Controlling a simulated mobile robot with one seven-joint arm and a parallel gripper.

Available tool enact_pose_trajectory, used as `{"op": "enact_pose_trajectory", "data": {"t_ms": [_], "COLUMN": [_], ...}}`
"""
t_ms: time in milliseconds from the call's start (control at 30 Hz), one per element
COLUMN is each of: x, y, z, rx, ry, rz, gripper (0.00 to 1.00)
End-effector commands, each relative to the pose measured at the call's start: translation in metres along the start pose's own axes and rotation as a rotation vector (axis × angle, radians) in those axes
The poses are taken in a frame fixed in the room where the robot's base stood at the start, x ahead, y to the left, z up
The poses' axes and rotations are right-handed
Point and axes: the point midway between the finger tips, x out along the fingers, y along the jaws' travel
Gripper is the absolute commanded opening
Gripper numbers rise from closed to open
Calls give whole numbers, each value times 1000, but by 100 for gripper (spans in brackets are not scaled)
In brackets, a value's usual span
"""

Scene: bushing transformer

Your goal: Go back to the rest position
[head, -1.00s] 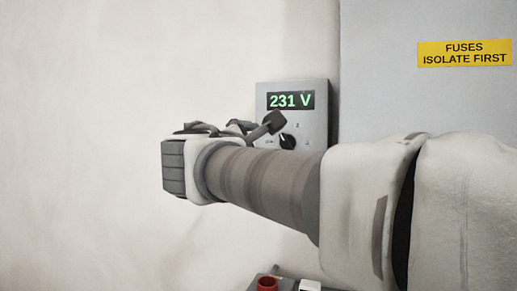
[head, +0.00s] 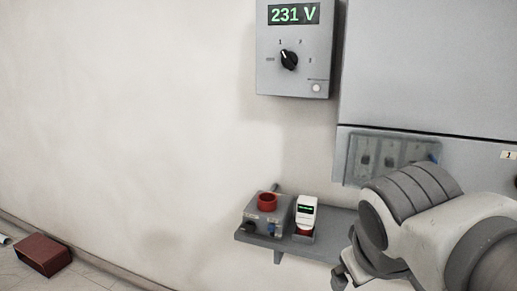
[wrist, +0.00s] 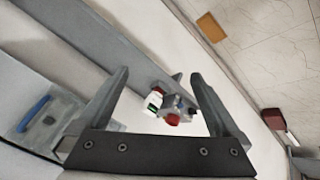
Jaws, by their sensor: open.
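My gripper (wrist: 160,76) is open in the wrist view, with its two fingers apart and nothing held between them. In the head view my arm is bent at the lower right, in front of the grey cabinet, and the gripper is mostly hidden or cut off at the bottom edge. The meter box (head: 293,72) on the wall reads 231 V, and its black knob (head: 289,60) is clear of my arm. I cannot tell where the rest position is.
A clear-covered panel (head: 392,154) is close to my arm. A red-brown box (head: 44,255) lies on the floor at left.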

Motion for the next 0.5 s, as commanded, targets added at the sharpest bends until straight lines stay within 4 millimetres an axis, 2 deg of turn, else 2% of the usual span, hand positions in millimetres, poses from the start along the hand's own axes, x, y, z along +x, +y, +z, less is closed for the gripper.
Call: {"op": "enact_pose_trajectory", "data": {"t_ms": [33,167,200,500], "x": [4,11,-6,-70], "y": [-9,-39,-33,-8], "z": [17,48,37,4], "rx": [100,366,370,355], "ry": [-5,-15,-14,-16], "rz": [-50,-191,-196,-191], "gripper": [100,100,100,100]}}
